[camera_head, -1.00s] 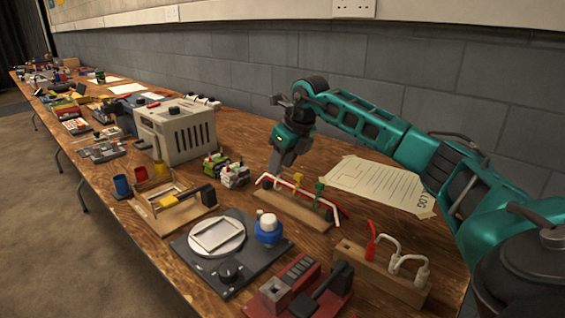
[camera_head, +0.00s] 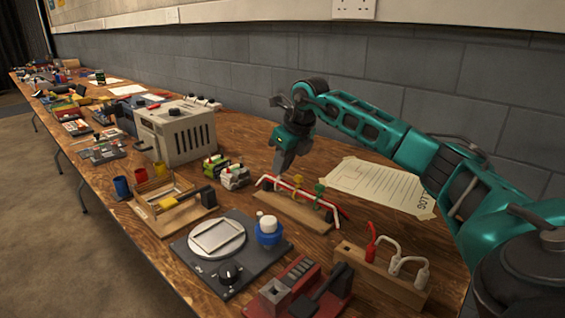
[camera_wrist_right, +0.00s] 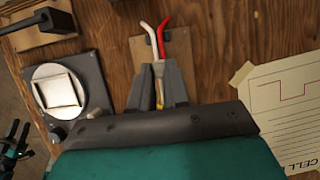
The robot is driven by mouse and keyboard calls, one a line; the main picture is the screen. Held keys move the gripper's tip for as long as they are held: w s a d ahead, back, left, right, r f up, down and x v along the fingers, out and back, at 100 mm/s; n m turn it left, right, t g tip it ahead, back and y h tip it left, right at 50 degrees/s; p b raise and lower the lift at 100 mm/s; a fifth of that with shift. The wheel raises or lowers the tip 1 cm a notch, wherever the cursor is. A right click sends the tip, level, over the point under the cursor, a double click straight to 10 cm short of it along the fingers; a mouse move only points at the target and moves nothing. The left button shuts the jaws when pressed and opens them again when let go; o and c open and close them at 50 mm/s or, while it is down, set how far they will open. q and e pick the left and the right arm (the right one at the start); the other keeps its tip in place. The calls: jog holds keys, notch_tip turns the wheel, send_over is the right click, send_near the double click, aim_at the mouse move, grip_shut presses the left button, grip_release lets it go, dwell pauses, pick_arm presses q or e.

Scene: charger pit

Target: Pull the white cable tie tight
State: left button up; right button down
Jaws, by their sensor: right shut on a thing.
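My right gripper (camera_head: 280,170) points down at the left part of a wooden block (camera_head: 290,209) that carries a red and white wire bundle (camera_head: 328,203). It is shut on the white cable tie, which is mostly hidden between and behind the fingers. A yellow tie (camera_head: 298,182) and a green tie (camera_head: 320,190) stand on the bundle to its right. In the right wrist view the fingers (camera_wrist_right: 159,80) are close together over the bundle, whose white end (camera_wrist_right: 148,33) and red end (camera_wrist_right: 163,35) stick out beyond them.
A taped paper sheet (camera_head: 375,187) lies behind the block. A wooden block with red and white plugs (camera_head: 383,275) is at the right, a grey box (camera_head: 180,135) at the left.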

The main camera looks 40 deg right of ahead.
jog(key=shift+r, duration=0.1)
notch_tip(320, 180, up, 4)
jog(key=p, duration=0.4)
jog(key=shift+r, duration=0.2)
jog(key=shift+r+p, duration=0.1)
jog(key=shift+p, duration=0.25)
jog(key=c, duration=1.1)
grip_release()
pick_arm(q)
jog(key=r, duration=0.2)
jog(key=a+r, duration=0.1)
jog(key=shift+s, duration=0.25)
jog(key=shift+d, duration=0.1)
